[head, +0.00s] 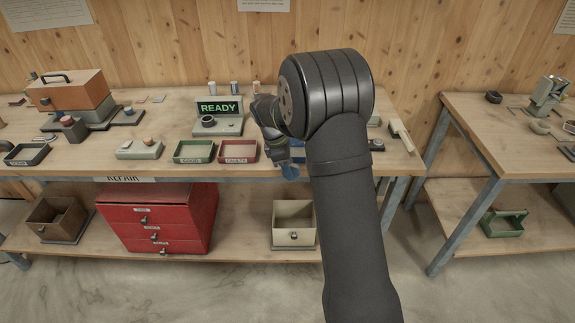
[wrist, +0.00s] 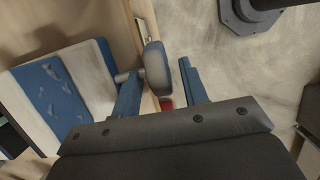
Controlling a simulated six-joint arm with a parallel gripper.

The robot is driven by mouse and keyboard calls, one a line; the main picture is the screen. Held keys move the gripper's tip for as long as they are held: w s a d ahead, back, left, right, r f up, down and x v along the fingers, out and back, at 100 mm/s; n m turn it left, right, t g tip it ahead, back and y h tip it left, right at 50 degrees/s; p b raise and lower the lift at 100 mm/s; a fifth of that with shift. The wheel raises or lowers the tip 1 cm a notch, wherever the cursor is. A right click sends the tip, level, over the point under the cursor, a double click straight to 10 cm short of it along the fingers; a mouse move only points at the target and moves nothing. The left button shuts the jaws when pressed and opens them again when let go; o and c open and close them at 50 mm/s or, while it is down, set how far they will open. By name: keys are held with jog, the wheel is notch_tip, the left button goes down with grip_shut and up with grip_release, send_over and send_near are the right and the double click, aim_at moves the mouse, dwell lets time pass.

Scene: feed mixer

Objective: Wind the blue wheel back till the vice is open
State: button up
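In the wrist view, the wheel (wrist: 157,68) shows edge-on as a worn, blue-grey rounded disc on a short pale shaft. My gripper (wrist: 160,72) has its two blue fingers apart, one on each side of the wheel, with a gap visible on the right side. The vice (wrist: 62,82), a worn blue and bare-metal block, lies to the left of the wheel. How far its jaws are apart cannot be told. In the head view, my gripper (head: 287,168) is low at the bench's front edge, and my arm hides most of the vice and wheel.
The bench (head: 80,167) holds a green tray (head: 194,151), a red tray (head: 239,151) and a display reading READY (head: 218,107) left of my arm. A red drawer cabinet (head: 160,215) and an open bin (head: 293,222) stand on the shelf below. A second bench (head: 470,130) is at right.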

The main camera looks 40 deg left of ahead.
jog(key=v, duration=1.7)
jog(key=shift+r, duration=0.15)
jog(key=w+d+r+g+y, duration=0.1)
jog(key=w+d+g+y, duration=0.1)
jog(key=w+d, duration=0.2)
notch_tip(320, 180, down, 17)
jog(key=shift+s+a+f, duration=0.1)
jog(key=shift+s+a, duration=0.05)
jog(key=shift+s, duration=0.05)
grip_shut()
